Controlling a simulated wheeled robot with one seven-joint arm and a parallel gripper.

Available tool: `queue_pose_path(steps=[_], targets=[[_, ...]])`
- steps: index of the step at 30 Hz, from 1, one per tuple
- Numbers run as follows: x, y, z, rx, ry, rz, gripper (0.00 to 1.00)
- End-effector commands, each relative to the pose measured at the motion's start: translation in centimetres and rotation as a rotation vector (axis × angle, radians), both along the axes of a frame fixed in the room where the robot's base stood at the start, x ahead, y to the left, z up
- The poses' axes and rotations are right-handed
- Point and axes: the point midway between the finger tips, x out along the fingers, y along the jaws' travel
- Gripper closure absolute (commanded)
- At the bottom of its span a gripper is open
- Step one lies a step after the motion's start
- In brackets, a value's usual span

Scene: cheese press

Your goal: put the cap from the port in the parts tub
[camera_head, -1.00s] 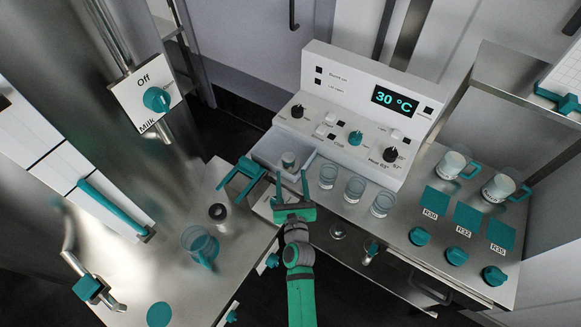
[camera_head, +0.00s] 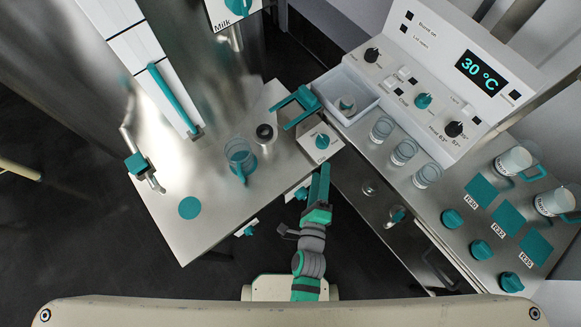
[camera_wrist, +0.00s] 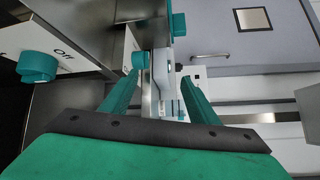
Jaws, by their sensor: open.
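My gripper (camera_head: 318,168) is open and empty. It is near the front edge of the steel table, just below the white valve box with a teal knob (camera_head: 322,141). In the wrist view its two fingers (camera_wrist: 160,80) stand apart with nothing held between them. A white open tub (camera_head: 367,108), which looks like the parts tub, sits against the control console with a small grey round piece (camera_head: 347,103) inside. A dark ring-shaped piece (camera_head: 265,133) stands on the table; I cannot tell whether it is the port or its cap.
A teal bracket (camera_head: 296,106) stands between ring and tub. A clear jug (camera_head: 240,155) is left of the ring. Several glass cups (camera_head: 404,151) line the console (camera_head: 430,85). Mugs (camera_head: 513,162) and teal knobs are at right. Dark floor is open at lower left.

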Motion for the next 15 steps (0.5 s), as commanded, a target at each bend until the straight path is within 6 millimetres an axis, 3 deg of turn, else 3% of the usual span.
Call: queue_pose_path(steps=[1, 6, 15], targets=[[-2.1, 0.9, 0.2, -0.134, 0.039, 0.029, 0.45], [-7.8, 3.7, 2.1, -0.646, 0.144, 0.142, 0.45], [-15.6, 7.6, 7.0, -1.47, 0.24, 0.348, 0.45]])
